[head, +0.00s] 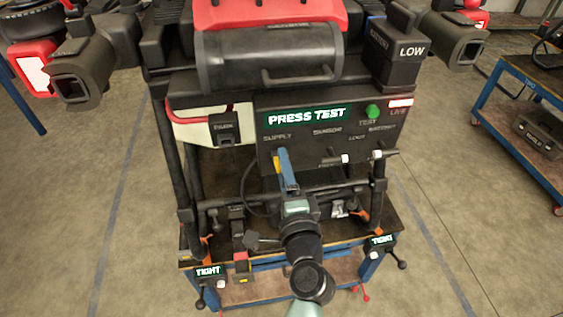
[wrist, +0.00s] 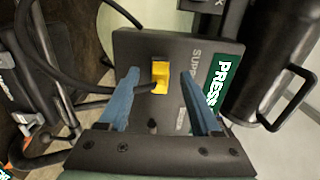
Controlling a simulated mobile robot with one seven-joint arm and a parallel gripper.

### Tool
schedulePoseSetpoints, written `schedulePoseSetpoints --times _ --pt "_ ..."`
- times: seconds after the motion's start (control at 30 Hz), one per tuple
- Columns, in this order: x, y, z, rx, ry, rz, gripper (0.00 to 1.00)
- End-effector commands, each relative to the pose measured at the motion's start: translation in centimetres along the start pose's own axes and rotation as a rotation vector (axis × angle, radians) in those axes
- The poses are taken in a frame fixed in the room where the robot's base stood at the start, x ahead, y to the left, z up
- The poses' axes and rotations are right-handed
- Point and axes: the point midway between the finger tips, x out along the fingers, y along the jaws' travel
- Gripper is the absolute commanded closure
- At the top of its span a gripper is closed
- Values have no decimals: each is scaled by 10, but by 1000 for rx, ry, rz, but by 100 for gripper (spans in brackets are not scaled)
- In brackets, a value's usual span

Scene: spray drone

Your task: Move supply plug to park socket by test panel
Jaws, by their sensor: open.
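The yellow supply plug (wrist: 160,72) with its black cable sits at the test panel's SUPPLY position in the wrist view, between my fingers. A little yellow shows beside my finger in the head view. My gripper (wrist: 160,80) has two blue fingers, spread apart on either side of the plug, with gaps visible. In the head view my gripper (head: 283,168) reaches the panel below the SUPPLY label. The dark test panel (head: 300,144) shows PRESS TEST. The park socket (head: 226,141) is a small dark block under the PARK label, left of the panel, and looks empty.
A black cylinder with a handle (head: 270,60) overhangs the panel. A LOW box (head: 397,50) stands at upper right. The black cable (wrist: 75,80) loops left of the plug in the wrist view. Frame posts and TIGHT clamps (head: 210,273) flank my arm.

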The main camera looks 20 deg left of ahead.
Motion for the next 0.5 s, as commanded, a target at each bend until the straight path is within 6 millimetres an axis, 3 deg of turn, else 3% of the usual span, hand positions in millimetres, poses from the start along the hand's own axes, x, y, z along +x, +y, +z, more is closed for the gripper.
schedulePoseSetpoints --times 0.33,0.37,0.5 --pt "0 0 0 -1 0 0 35" --pt "0 0 0 -1 0 0 37" --pt "0 0 0 0 0 0 62"
